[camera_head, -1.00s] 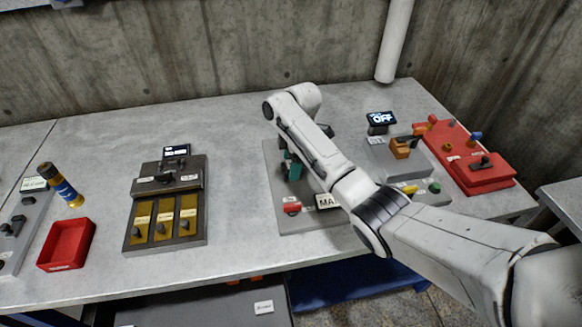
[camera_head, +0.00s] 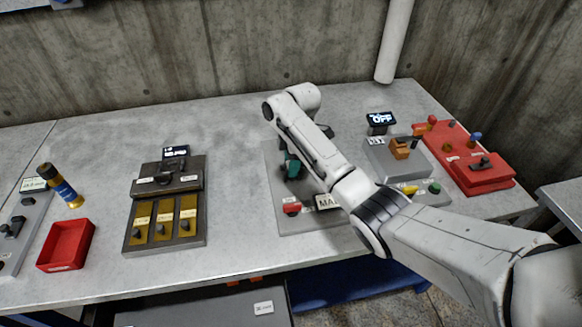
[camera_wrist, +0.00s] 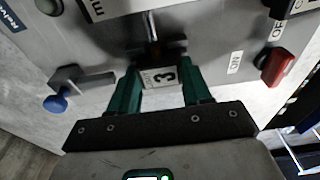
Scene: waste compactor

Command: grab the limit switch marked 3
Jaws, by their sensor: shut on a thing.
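The limit switch marked 3 (camera_wrist: 163,77) shows in the wrist view as a small block with a white label and a black "3", with a metal rod above it in the picture. My gripper (camera_wrist: 158,88) is shut on it, with one teal finger on each side. In the head view my gripper (camera_head: 291,166) shows only in part over the grey panel (camera_head: 273,190). My arm hides much of that panel, and I cannot make out the switch there.
In the wrist view a blue knob (camera_wrist: 56,103) stands left of the fingers and a red switch (camera_wrist: 277,67) stands right. In the head view a red panel (camera_head: 483,178) is at the right, and a dark panel (camera_head: 140,208) and red tray (camera_head: 66,246) are at the left.

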